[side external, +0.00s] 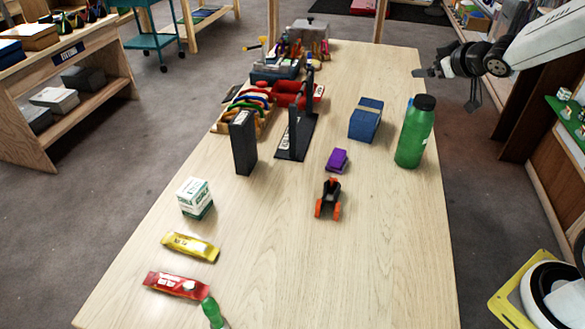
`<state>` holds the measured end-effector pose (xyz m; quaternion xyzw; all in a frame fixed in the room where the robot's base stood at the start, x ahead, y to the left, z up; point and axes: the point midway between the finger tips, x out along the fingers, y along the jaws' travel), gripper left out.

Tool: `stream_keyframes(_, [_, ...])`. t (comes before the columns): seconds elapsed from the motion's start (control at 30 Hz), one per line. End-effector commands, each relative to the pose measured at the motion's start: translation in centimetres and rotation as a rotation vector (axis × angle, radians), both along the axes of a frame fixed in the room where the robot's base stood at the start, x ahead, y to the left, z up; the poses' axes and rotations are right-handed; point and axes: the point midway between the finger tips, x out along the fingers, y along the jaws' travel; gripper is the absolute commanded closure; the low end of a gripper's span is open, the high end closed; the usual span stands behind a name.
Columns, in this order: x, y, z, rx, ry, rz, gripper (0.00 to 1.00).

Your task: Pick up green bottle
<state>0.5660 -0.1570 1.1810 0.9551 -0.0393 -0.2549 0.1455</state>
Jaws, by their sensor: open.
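A green bottle (415,134) with a black cap stands upright near the right edge of the wooden table (270,270). My gripper (443,90) is at the upper right, to the right of the bottle and around the height of its cap in the picture. It is open and empty, with its fingers apart and clear of the bottle. A second, smaller green item (212,312) lies at the bottom of the view, partly cut off by the frame edge.
A blue box (365,120) stands left of the bottle. A purple block (337,160) and a black-orange item (328,199) lie nearer the camera. A black upright box (243,143), white-green box (195,198), yellow packet (190,246) and red packet (175,285) are farther left. The front right tabletop is clear.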

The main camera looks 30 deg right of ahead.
Motion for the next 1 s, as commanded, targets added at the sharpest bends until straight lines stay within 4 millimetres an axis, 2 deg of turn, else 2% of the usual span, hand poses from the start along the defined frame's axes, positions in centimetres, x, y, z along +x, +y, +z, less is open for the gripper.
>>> stream_keyframes(0.2, [1.4,-1.7,-0.1,0.010,-0.123,0.140,0.00])
stream_keyframes(0.47, [1.1,-2.6,-0.9,0.080,-0.234,0.344,0.00])
stream_keyframes(0.67, [-0.6,-3.0,-1.8,0.180,-0.296,0.512,0.00])
stream_keyframes(1.0, [-5.3,-3.4,-3.1,0.396,-0.360,0.758,0.00])
